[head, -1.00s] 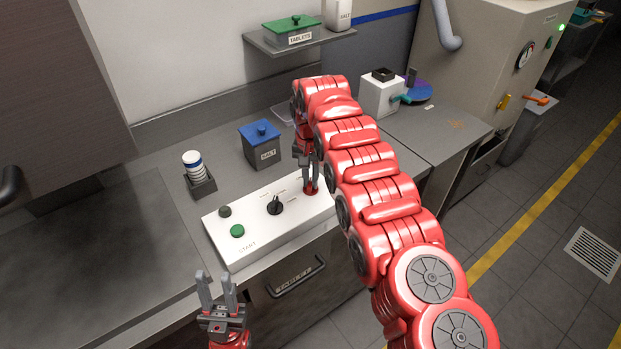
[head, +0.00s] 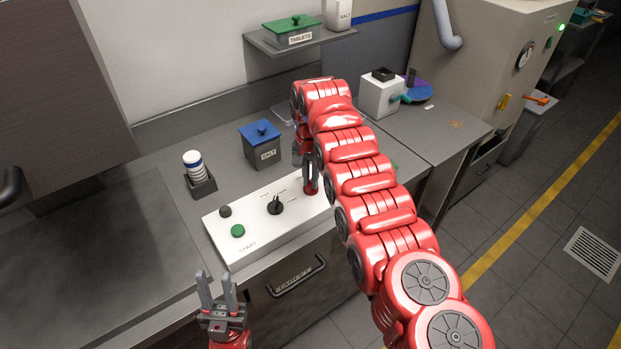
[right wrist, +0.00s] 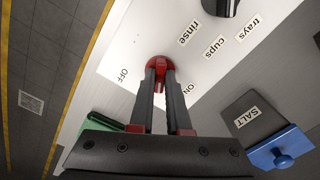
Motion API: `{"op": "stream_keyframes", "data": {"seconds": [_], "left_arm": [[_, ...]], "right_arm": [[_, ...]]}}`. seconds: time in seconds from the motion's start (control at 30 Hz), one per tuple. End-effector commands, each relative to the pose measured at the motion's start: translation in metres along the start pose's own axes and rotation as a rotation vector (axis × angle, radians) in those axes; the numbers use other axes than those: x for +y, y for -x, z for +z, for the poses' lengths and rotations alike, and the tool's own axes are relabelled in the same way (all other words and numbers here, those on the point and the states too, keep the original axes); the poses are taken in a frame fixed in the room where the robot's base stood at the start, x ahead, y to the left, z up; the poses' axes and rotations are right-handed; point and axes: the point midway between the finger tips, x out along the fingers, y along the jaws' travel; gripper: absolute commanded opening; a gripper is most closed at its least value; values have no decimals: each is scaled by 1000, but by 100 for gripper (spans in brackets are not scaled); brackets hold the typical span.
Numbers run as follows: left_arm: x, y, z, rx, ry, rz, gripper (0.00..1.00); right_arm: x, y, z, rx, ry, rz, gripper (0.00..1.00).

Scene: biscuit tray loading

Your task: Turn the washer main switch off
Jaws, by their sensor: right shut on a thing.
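The white control panel (head: 240,222) lies on the counter, with a black selector knob (head: 274,205), a green START button (head: 237,231) and a dark button (head: 225,211). The red main switch (head: 309,189) is at the panel's right part, partly covered by my right gripper (head: 309,178). In the right wrist view the red switch (right wrist: 159,64) sits between the OFF label (right wrist: 123,74) and the ON label (right wrist: 189,88). The right fingers (right wrist: 160,90) are shut on it. My left gripper (head: 217,291) is open and empty in front of the counter, left of the drawer handle.
A grey SALT box with blue lid (head: 262,143) and a holder with a blue-white stack (head: 199,180) stand behind the panel. A shelf (head: 300,45) holds a green-lidded TABLETS box. A drawer handle (head: 297,277) is below the panel. My right arm hides the panel's right end.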

Motion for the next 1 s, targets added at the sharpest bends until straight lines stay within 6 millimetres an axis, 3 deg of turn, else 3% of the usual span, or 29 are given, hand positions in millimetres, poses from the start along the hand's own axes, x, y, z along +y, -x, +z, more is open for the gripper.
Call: {"op": "stream_keyframes", "data": {"seconds": [0.37, 0.7, 1.0], "left_arm": [[0, -1, 0, 0, 0, 0, 36], [0, 1, 0, 0, 0, 0, 36], [0, 1, 0, 0, 0, 0, 36]], "right_arm": [[0, 0, 0, -1, -101, 1, 0], [0, -1, 0, 1, -366, 0, 0], [1, 0, 0, -1, -476, 3, 0]]}}
